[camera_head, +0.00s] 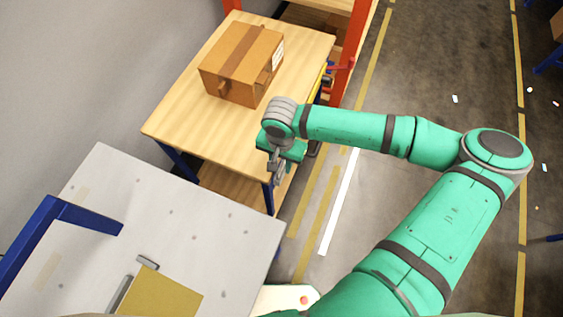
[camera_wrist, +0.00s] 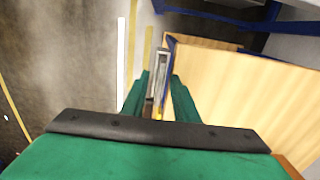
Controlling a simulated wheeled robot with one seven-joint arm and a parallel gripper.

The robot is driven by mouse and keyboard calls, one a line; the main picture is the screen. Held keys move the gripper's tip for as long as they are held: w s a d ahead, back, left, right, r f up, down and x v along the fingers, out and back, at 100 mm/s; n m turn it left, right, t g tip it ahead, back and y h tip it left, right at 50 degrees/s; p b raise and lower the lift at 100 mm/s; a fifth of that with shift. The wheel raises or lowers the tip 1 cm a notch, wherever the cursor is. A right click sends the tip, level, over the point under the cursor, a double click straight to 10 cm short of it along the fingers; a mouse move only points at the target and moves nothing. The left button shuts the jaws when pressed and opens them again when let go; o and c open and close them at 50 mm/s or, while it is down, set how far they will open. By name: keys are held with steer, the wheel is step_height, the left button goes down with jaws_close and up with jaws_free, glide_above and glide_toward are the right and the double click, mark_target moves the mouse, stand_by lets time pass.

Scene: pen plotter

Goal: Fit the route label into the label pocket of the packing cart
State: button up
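The packing cart (camera_head: 218,137) has a wooden top and blue legs. My gripper (camera_head: 276,172) is at its near right edge, pointing down. In the wrist view my gripper (camera_wrist: 160,80) shows two green fingers with a gap between them, just left of the cart's wooden top (camera_wrist: 225,75). A narrow grey framed piece (camera_wrist: 161,62) shows between and beyond the fingertips, along the cart's edge, with a small yellow spot near the palm. I cannot tell whether it is the route label or the label pocket, or whether the fingers touch it.
A cardboard box (camera_head: 242,62) stands on the cart. A grey speckled table (camera_head: 180,220) is in front, with a tan board (camera_head: 158,294) and grey brackets on it. An orange-red rack upright (camera_head: 345,75) stands behind the cart. The floor to the right is mostly clear.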

step_height(320, 180, up, 11)
stand_by(0.8)
steer(key=shift+s+f, duration=0.1)
steer(key=shift+f, duration=0.05)
stand_by(0.3)
